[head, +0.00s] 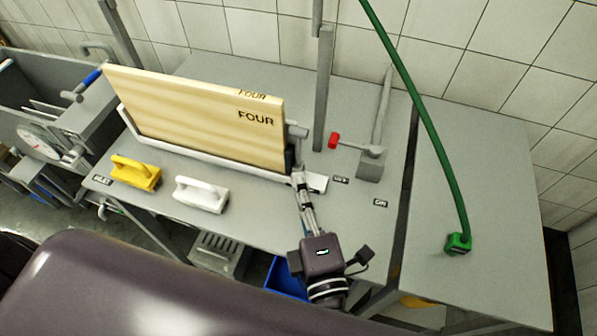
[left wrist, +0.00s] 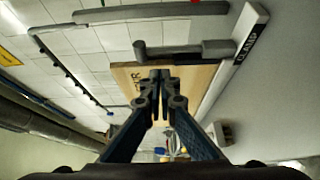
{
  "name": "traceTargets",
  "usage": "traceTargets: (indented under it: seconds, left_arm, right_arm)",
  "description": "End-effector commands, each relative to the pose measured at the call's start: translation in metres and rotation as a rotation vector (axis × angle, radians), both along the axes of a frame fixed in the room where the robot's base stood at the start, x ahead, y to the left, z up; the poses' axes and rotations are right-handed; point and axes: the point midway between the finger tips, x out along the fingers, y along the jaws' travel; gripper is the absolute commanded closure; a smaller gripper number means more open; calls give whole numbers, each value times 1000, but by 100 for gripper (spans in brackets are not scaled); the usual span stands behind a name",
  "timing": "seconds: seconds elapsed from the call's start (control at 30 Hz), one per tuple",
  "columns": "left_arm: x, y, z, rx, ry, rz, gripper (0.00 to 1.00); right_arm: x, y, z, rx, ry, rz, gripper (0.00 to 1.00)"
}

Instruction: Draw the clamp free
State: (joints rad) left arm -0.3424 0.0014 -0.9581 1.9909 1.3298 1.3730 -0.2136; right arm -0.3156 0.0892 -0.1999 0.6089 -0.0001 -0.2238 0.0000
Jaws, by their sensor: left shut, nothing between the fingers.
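In the head view a pale wooden board (head: 190,118) marked FOUR stands on edge in a white holder (head: 205,152). A grey rod-like piece (head: 297,131) sticks out at the board's right end. In the left wrist view a grey bar with an upturned end (left wrist: 185,50) lies across the board (left wrist: 122,73), beside a white plate lettered CLAMP (left wrist: 250,45); it looks like the clamp. My left gripper (head: 298,178) is shut and empty, low at the board's right end. Its closed fingertips (left wrist: 160,75) show below the bar, apart from it in the picture. My right gripper is not in view.
A red knob (head: 333,140) on a rod joins a grey bracket (head: 370,165) right of the board. A grey post (head: 324,90) stands behind. Yellow (head: 135,172) and white (head: 201,194) handled blocks sit in front. A green cable (head: 430,125) hangs at the right.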

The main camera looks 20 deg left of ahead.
Motion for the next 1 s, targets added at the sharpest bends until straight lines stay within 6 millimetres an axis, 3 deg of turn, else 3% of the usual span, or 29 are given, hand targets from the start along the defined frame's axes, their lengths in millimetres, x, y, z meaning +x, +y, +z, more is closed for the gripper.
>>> traceTargets:
  seconds: [0.2, 0.43, 0.73, 1.0]
  left_arm:
    - [37, 20, 4, 3, -4, -1, 100]
    - [64, 35, 2, 3, -1, 0, 100]
    - [72, 39, 0, 0, 1, 0, 100]
    - [71, 34, 0, -2, 2, -1, 100]
  right_arm:
    - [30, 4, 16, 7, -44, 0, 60]
    - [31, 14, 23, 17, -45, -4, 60]
    - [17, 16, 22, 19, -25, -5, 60]
    - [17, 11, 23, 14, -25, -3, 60]
